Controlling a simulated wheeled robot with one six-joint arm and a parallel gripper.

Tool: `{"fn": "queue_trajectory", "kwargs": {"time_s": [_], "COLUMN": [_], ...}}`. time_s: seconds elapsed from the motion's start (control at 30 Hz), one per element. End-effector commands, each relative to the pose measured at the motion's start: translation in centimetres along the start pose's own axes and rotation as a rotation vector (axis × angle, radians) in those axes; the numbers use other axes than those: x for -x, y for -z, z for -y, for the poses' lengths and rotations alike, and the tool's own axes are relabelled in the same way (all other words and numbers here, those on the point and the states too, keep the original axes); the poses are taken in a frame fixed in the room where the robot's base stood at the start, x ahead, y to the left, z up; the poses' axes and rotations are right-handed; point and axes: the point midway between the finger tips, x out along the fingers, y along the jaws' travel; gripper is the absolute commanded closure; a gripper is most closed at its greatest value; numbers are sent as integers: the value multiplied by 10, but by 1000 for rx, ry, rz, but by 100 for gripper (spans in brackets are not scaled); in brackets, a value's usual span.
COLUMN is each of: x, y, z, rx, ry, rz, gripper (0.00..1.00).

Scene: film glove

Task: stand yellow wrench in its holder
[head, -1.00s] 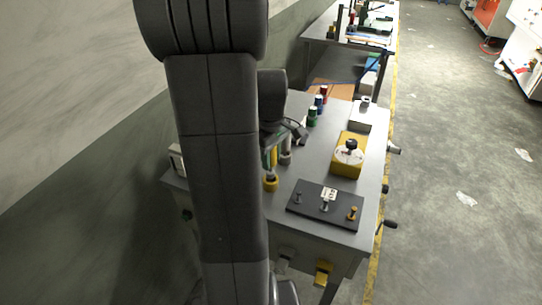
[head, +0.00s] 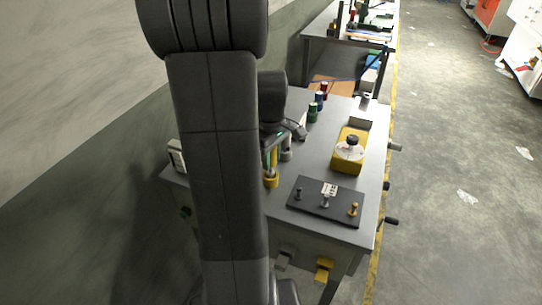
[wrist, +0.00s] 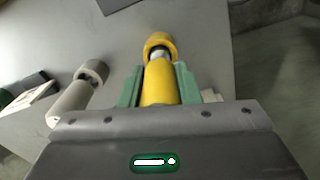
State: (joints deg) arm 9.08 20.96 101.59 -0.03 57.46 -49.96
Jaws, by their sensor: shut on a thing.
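The yellow wrench (wrist: 160,84) has a thick yellow handle, and my gripper (wrist: 159,88) is shut on it with green fingers on both sides. In the wrist view a short silver shaft shows beyond the handle, at a yellow ring-shaped holder (wrist: 160,40). The shaft lines up with the holder; I cannot tell how deep it sits. In the head view the yellow holder (head: 270,180) stands on the bench below my gripper (head: 271,155), partly hidden by my arm.
A similar grey piece in a grey ring (wrist: 80,92) stands close to the left in the wrist view. On the bench (head: 312,160) are a dark plate with pegs (head: 312,208), a yellow box with a dial (head: 348,160) and colored cylinders (head: 313,112).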

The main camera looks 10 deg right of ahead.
Motion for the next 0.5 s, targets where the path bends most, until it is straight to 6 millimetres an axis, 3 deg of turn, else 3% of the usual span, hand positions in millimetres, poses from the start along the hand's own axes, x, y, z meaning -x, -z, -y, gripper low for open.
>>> {"fn": "queue_trajectory", "kwargs": {"time_s": [0.5], "x": [-14], "y": [0], "z": [0], "rx": [0], "ry": [1], "rz": [1], "gripper": [100]}}
